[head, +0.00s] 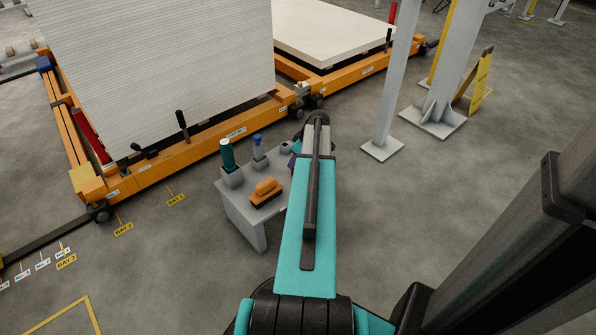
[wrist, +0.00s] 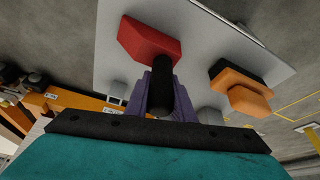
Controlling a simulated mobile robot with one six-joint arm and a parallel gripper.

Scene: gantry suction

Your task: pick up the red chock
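The red chock (wrist: 148,40) sits on a light grey table top (wrist: 108,70) in the wrist view. A black cylindrical handle (wrist: 161,85) stands out from it towards the wrist camera. The two purple fingers of my gripper (wrist: 160,82) are on either side of this handle, close to it. I cannot tell whether they press on it or leave a small gap. In the head view my arm hides most of the chock, and only a bit of the purple gripper (head: 296,147) shows beside the arm.
On the grey table (head: 243,222) are an orange block with a dark base (head: 265,190), a green cylinder (head: 227,154) and a blue-topped tool (head: 258,147) in holders. An orange frame (head: 150,172) with a white stack stands behind; a grey post (head: 390,90) stands right.

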